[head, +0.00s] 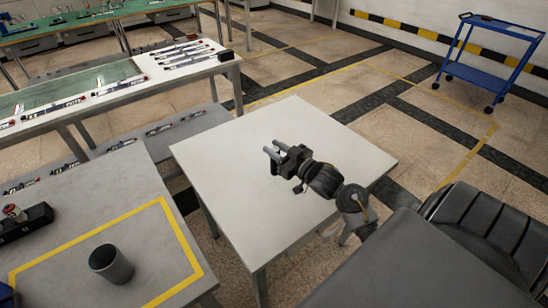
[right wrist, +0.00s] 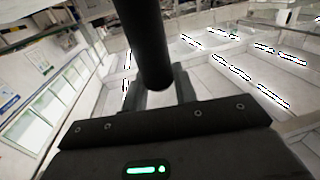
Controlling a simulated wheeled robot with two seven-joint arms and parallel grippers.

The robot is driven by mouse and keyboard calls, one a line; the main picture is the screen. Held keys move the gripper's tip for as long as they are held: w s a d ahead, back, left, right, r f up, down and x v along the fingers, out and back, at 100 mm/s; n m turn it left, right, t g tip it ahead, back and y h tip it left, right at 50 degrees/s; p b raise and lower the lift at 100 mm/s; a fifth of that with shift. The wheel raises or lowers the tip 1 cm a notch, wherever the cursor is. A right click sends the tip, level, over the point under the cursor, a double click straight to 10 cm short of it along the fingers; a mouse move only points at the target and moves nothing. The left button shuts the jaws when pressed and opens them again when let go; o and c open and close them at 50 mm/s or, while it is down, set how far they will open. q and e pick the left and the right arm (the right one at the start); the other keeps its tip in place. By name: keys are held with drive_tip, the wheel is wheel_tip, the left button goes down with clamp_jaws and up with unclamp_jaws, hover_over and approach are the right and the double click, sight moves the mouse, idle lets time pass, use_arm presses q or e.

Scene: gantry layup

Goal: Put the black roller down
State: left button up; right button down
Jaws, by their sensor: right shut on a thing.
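The black roller (right wrist: 147,40) is a dark cylinder. In the right wrist view it runs from the top edge down between the two fingers of my right gripper (right wrist: 162,88), which is shut on it. In the head view my right gripper (head: 271,152) is over the middle of the white table (head: 225,152), with its fingers pointing up and left. I cannot make out the roller clearly there, nor how high the gripper is above the table. My left gripper is not in view.
A grey table (head: 60,228) at the lower left has a yellow taped outline around a dark cup (head: 111,263). A black box (head: 27,222) is at its left edge. A blue cart (head: 482,72) stands at the back right. Most of the white table top is clear.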

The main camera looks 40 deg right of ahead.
drive_tip(key=shift+w+f, duration=0.15)
drive_tip(key=shift+f, duration=0.65)
drive_tip(key=shift+w+f, duration=0.1)
drive_tip(key=shift+f, duration=0.85)
drive_tip(key=shift+f, duration=0.15)
drive_tip(key=c, duration=1.1)
unclamp_jaws()
